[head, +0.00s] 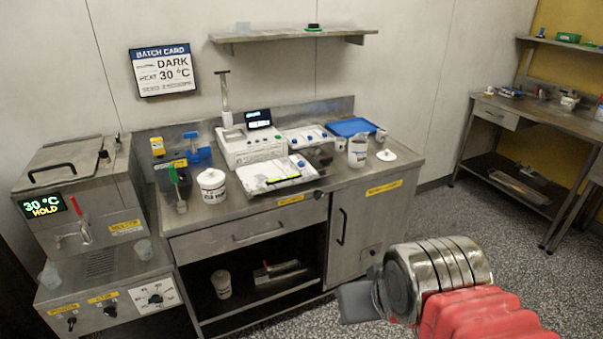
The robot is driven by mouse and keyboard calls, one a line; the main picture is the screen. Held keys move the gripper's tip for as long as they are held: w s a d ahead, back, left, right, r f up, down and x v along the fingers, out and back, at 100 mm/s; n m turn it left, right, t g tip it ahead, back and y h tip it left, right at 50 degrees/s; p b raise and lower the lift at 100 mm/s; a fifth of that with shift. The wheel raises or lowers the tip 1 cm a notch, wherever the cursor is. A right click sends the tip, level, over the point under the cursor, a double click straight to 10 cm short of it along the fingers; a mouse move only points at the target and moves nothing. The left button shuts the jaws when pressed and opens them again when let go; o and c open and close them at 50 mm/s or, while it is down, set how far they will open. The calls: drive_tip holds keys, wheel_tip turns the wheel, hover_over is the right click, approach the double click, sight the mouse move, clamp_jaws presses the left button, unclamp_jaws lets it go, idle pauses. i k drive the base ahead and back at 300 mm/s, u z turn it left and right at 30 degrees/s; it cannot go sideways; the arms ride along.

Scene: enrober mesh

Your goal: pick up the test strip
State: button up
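I cannot make out the test strip for certain at this size. My gripper (357,301) is at the lower right, in front of the bench and below its top. Only a grey part of it shows beyond my metal wrist, so its fingers cannot be told apart. Nothing is visibly held in it. It is well apart from the things on the bench.
The steel bench (376,178) bears a white labelled tub (212,183), a white instrument (250,148), a flat white board (262,176), a blue tray (352,127) and a jug (358,155). A steel machine (82,215) stands left. Speckled floor is open at right.

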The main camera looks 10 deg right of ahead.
sight(300, 165)
drive_tip(key=k, duration=0.75)
drive_tip(key=z, duration=0.3)
drive_tip(key=i, duration=1.5)
drive_tip(key=u, duration=0.45)
drive_tip(key=i, duration=0.65)
drive_tip(key=u, duration=0.65)
drive_tip(key=i, duration=0.5)
drive_tip(key=u, duration=0.5)
